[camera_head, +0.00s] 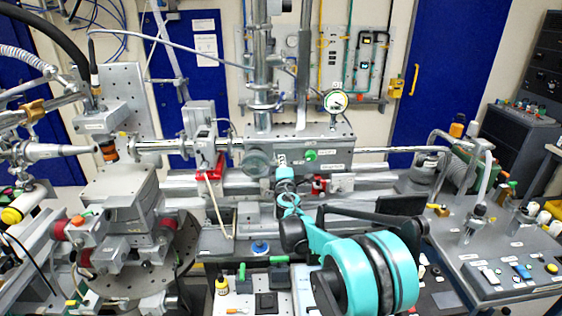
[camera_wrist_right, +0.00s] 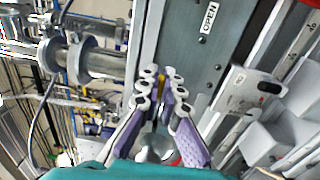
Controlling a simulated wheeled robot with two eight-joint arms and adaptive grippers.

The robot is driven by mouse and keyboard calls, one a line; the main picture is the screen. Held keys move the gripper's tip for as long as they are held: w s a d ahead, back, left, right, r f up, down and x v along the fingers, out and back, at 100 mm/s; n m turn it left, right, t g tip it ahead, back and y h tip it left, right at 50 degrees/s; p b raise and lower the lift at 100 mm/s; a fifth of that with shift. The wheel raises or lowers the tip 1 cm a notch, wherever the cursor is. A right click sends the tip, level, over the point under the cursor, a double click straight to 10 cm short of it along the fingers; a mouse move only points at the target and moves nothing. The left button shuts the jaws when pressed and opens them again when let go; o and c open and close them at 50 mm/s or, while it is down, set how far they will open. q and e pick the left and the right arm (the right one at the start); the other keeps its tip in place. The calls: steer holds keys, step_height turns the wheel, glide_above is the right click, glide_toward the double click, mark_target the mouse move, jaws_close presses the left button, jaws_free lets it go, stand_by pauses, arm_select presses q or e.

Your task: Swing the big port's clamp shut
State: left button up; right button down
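My right gripper (camera_head: 285,176) is at the box's front, just right of that port. In the right wrist view the fingers of my right gripper (camera_wrist_right: 161,76) are close together with a narrow gap. A small yellow piece (camera_wrist_right: 162,86) shows in the gap; I cannot tell whether they grip it. A silver rounded part (camera_wrist_right: 155,150) shows between the finger bases. I cannot make out the clamp clearly. My left gripper is not in view.
An "OPEN" label (camera_wrist_right: 209,18) is on the grey panel in the wrist view. A green knob (camera_head: 311,155) is on the box front. A red-bracketed stand (camera_head: 207,165) is left of the port. A bench with switches (camera_head: 505,275) stands at right.

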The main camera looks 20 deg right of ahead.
steer(key=shift+f, duration=0.2)
stand_by(0.3)
steer(key=c, duration=1.7)
jaws_free()
steer(key=v, duration=1.2)
